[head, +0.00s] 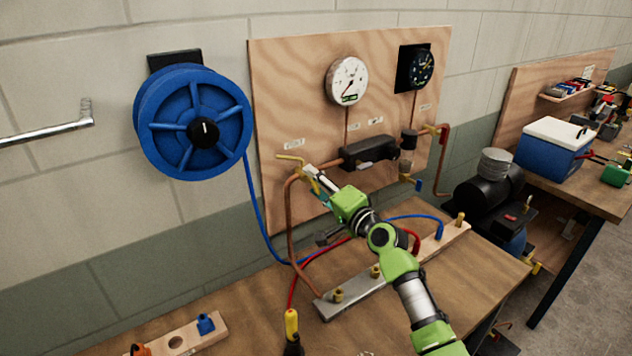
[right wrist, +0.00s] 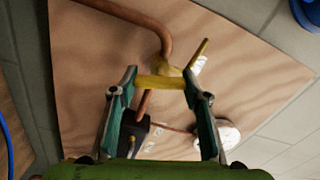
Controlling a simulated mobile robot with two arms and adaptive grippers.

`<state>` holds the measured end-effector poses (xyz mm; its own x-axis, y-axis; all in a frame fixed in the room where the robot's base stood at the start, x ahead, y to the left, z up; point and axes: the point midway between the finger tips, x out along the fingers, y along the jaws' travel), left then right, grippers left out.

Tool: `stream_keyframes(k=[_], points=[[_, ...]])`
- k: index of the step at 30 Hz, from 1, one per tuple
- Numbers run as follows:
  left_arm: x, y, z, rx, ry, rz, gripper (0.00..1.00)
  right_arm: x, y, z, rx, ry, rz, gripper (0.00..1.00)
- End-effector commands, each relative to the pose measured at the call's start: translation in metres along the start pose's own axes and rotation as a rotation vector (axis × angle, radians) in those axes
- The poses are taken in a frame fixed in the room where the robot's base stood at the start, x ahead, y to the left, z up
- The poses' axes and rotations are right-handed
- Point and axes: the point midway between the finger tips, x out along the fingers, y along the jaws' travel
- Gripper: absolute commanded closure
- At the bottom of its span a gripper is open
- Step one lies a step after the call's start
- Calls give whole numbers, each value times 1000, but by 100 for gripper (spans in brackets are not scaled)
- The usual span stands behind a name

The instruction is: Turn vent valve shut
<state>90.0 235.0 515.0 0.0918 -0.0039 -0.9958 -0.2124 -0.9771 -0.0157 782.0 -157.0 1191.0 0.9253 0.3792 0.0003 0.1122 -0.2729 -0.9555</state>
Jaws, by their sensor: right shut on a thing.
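The vent valve is at the upper left bend of the copper pipe on the plywood board, and its yellow handle (head: 290,157) sticks out to the left. My right gripper (head: 310,175) is at this valve, its arm reaching up from the bottom right. In the right wrist view the two fingers of the right gripper (right wrist: 160,80) are on either side of a yellow bar (right wrist: 160,82) of the valve, shut on it. My left gripper is not in view.
A white gauge (head: 347,81) and a black gauge (head: 417,68) are above the pipe. A blue hose reel (head: 192,122) hangs at the left. A metal manifold bar (head: 355,288) with brass fittings lies on the bench below my arm. Red and blue hoses cross there.

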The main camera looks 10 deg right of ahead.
Motion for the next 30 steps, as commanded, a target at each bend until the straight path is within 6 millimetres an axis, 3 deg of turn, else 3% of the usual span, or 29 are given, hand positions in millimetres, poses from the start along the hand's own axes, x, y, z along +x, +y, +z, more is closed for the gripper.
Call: stream_keyframes(k=[12, 30], points=[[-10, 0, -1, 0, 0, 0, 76, 0, 1, 1, 254, -1, 2, 78], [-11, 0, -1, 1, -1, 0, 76, 0, 2, 0, 319, 0, 1, 78]])
